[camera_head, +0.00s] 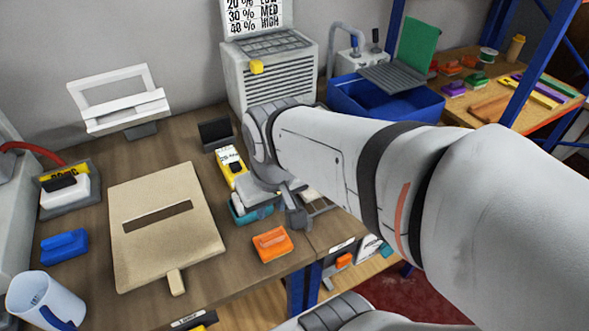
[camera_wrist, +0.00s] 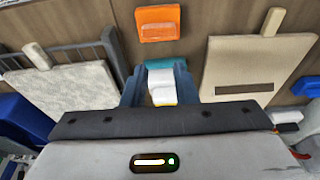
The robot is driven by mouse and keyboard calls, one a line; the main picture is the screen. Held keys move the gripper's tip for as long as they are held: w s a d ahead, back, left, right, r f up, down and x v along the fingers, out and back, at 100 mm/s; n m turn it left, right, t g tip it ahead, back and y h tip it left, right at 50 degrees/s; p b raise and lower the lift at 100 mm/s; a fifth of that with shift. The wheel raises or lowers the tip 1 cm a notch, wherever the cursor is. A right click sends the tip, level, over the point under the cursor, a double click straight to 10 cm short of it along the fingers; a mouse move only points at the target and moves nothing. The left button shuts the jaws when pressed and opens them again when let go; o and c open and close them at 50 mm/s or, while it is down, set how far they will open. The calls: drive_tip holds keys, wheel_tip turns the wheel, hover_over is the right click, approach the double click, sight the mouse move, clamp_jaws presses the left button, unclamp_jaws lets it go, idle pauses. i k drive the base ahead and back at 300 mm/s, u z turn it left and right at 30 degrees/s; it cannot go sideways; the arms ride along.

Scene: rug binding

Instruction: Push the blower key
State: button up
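The grey louvred box (camera_head: 272,75) at the back, which looks like the blower, has a yellow block-like key (camera_head: 257,67) on its front upper left. My gripper (camera_head: 252,204) is low over the bench, well in front of the key and apart from it. In the wrist view my gripper's fingers (camera_wrist: 161,92) stand apart. A white piece shows between them; whether they touch it is unclear. A teal block (camera_wrist: 172,66) lies just beyond the fingertips. The key is not seen in the wrist view.
A yellow meter (camera_head: 231,166) stands behind my gripper. A beige board (camera_head: 165,245) lies left and an orange block (camera_head: 272,244) in front. A blue crate (camera_head: 385,104) is right of the louvred box. A sign (camera_head: 256,17) sits above it.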

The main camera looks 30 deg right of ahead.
sight(341, 260)
drive_tip(key=k, duration=1.1)
drive_tip(key=z, duration=0.1)
